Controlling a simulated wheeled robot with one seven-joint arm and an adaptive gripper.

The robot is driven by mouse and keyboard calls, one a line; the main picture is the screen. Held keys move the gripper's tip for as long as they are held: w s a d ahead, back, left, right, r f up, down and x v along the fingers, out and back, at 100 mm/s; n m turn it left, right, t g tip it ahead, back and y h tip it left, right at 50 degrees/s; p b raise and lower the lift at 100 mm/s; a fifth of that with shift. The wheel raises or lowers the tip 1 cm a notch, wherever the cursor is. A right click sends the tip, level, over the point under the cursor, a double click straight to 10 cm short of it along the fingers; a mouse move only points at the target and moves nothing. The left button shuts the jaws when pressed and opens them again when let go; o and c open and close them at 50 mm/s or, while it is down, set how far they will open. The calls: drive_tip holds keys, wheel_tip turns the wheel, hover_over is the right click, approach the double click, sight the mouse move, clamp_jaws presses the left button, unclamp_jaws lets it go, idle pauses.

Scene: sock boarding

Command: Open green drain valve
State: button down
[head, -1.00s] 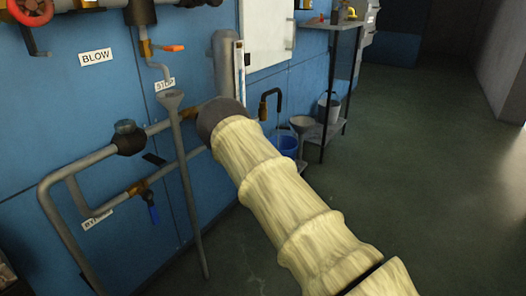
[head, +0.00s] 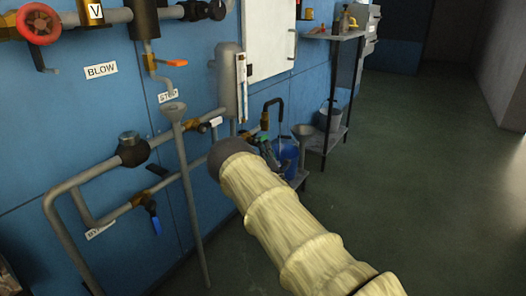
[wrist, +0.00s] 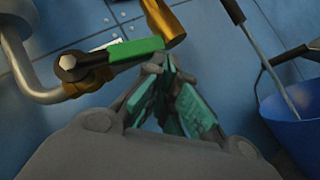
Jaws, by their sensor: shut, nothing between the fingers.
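The green drain valve handle (wrist: 137,50) shows in the wrist view as a flat lever, pointing right and slightly up from a bolted pivot on a brass valve body (wrist: 86,82). The valve sits on a grey pipe against the blue wall. My gripper (wrist: 166,66) is shut and empty, its teal fingertips just below the free end of the green lever. I cannot tell whether they touch it. In the head view my gripper (head: 268,155) is small, beyond my pale-sleeved arm, and the valve is hard to make out there.
A blue-handled valve (head: 153,222) and grey funnel pipe (head: 186,180) are left. Floor is clear at right.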

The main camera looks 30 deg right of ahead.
drive_tip(key=shift+w+d+r, duration=0.15)
drive_tip(key=shift+d+r, duration=0.05)
drive_tip(key=shift+r, duration=0.35)
idle(0.4)
drive_tip(key=s+d+f+p, duration=0.1)
drive_tip(key=s+d+f, duration=0.1)
drive_tip(key=s+f, duration=0.4)
drive_tip(key=shift+s+d+f+p, duration=0.35)
drive_tip(key=shift+f, duration=2.2)
